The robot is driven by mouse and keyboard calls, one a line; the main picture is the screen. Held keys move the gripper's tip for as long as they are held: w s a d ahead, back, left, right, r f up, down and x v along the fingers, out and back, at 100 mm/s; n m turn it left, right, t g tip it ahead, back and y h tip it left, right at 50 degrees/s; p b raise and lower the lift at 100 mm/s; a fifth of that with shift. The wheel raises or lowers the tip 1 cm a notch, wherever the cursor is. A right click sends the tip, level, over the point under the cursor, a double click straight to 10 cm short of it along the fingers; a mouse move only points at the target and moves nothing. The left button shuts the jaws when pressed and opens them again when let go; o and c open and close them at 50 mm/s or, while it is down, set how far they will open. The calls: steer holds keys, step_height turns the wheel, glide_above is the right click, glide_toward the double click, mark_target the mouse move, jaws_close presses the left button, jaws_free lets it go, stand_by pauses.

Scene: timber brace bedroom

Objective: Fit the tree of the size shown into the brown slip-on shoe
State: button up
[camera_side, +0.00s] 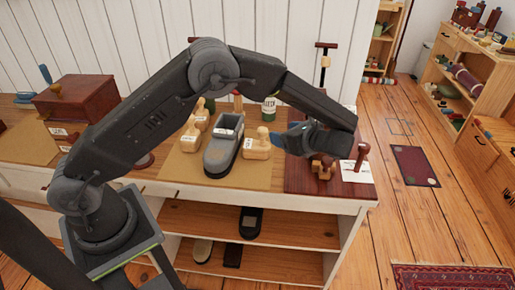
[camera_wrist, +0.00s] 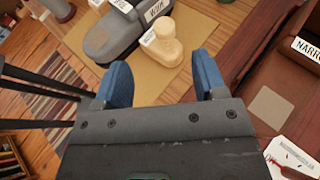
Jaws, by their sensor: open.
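A grey slip-on shoe (camera_side: 219,158) lies on a tan mat on the bench, with a white card at its opening; it also shows in the wrist view (camera_wrist: 100,42). Other pale trees (camera_side: 189,138) stand left of the shoe. My gripper (camera_side: 285,139), with blue fingers, is open and empty, right of the near tree; its fingers show apart in the wrist view (camera_wrist: 161,78).
A dark red board (camera_side: 300,180) lies at the bench's right, with small wooden items and a white card (camera_side: 358,170). A brown box (camera_wrist: 285,85) labelled "NARROW" is right in the wrist view. A dark red box (camera_side: 75,98) stands left. Shelves below hold shoes.

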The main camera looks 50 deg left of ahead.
mark_target(265, 130)
steer(key=x, duration=0.8)
steer(key=shift+f, duration=0.1)
steer(key=shift+f+x, duration=0.15)
steer(key=shift+x, duration=1.2)
steer(key=shift+f+x, duration=0.2)
steer(key=shift+x, duration=1.15)
steer(key=shift+w+d, duration=0.2)
jaws_close()
